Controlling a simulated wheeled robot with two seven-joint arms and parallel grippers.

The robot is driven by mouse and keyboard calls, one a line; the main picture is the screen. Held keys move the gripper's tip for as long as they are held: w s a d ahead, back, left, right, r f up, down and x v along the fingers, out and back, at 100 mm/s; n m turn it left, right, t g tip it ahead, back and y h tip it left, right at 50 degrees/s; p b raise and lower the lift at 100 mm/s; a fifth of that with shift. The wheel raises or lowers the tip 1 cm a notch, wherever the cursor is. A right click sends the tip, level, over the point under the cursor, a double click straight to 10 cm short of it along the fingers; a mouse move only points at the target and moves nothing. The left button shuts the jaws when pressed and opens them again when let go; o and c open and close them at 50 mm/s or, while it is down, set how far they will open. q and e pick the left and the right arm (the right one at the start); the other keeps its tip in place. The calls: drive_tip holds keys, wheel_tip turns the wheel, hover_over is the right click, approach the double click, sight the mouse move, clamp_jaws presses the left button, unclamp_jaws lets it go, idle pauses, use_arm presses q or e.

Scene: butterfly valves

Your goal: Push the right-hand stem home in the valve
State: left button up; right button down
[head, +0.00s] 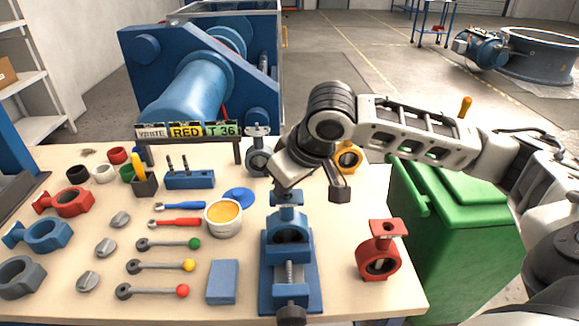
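A blue valve (288,215) stands upright in the blue vise (266,270). Its upper part is close below my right gripper, and no stem can be made out in it. My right gripper (312,190) hangs over the vise from the right. One dark finger shows at its right side; the other side is hard to make out, so its opening is unclear. A red valve (366,262) stands alone to the right. Levers with green (194,244), yellow (189,265) and red knobs (183,291) lie left of the vise. My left gripper is not in view.
A label rack (189,138) reads WHITE, RED, T 36. A grey valve (258,162) and a yellow valve (349,160) stand at the back. A tub (208,222), a blue block (222,282) and tools lie left. A green bin (460,240) stands beyond the right edge.

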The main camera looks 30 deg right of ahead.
sight(290, 201)
drive_tip(key=f, duration=0.1)
drive_tip(key=s+f+g, duration=0.1)
drive_tip(key=f, duration=0.1)
drive_tip(key=shift+s+a+f, duration=0.15)
drive_tip(key=shift+a+f, duration=0.05)
drive_tip(key=shift+f, duration=0.05)
drive_tip(key=c, duration=1.6)
unclamp_jaws()
drive_tip(key=shift+o, duration=0.2)
drive_tip(key=r+p, duration=0.2)
drive_tip(key=p, duration=0.1)
drive_tip(key=shift+w+r, duration=0.15)
drive_tip(key=shift+w, duration=0.15)
drive_tip(key=shift+o, duration=0.6)
drive_tip(key=r+p, duration=0.2)
drive_tip(key=p, duration=0.1)
drive_tip(key=shift+w+d+r, duration=0.2)
drive_tip(key=shift+w+r, duration=0.05)
drive_tip(key=shift+w, duration=0.1)
drive_tip(key=shift+r, duration=1.15)
